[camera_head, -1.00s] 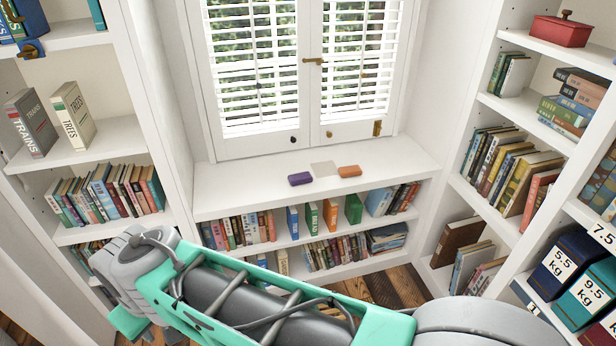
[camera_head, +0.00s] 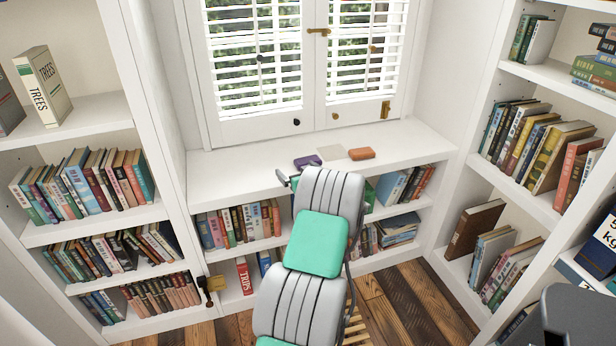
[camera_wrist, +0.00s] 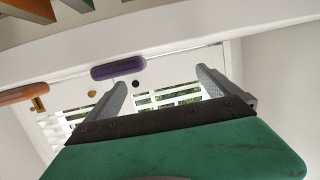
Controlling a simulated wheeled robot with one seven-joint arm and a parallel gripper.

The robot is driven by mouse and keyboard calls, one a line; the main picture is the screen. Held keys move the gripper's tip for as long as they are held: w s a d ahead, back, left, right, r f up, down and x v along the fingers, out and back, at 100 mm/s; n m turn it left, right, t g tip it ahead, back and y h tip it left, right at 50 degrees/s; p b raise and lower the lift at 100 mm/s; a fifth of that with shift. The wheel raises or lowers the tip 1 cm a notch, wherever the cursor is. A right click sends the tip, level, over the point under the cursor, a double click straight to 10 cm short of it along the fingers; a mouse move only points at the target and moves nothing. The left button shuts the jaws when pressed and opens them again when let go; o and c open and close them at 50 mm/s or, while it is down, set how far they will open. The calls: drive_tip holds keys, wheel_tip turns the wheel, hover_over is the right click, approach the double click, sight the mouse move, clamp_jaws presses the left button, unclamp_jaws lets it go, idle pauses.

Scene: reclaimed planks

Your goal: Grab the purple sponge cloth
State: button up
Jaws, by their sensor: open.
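The purple sponge cloth (camera_head: 307,161) lies on the white window ledge (camera_head: 235,166), left of a flat pale grey square (camera_head: 331,153) and an orange block (camera_head: 361,153). In the wrist view, the purple sponge cloth (camera_wrist: 118,68) shows beyond the fingers, nearer the left fingertip. My gripper (camera_wrist: 160,78) is open, with nothing between its fingers. In the head view, my gripper (camera_head: 287,181) is at the front edge of the ledge, close in front of the sponge cloth. My arm hides most of it there.
A shuttered window (camera_head: 315,60) stands behind the ledge. Rows of books (camera_head: 238,226) fill the shelves below the ledge. Bookcases rise at left and right. A brass-coloured item (camera_head: 217,284) sticks out at the lower left. The ledge is clear left of the sponge cloth.

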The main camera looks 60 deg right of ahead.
drive_tip(key=s+d+f+m+h, duration=0.1)
drive_tip(key=s+d+f+h, duration=0.1)
drive_tip(key=s+d, duration=0.3)
drive_tip(key=shift+g, duration=0.3)
drive_tip(key=x, duration=0.6)
drive_tip(key=shift+w+b, duration=0.25)
drive_tip(key=shift+b, duration=0.1)
drive_tip(key=c, duration=1)
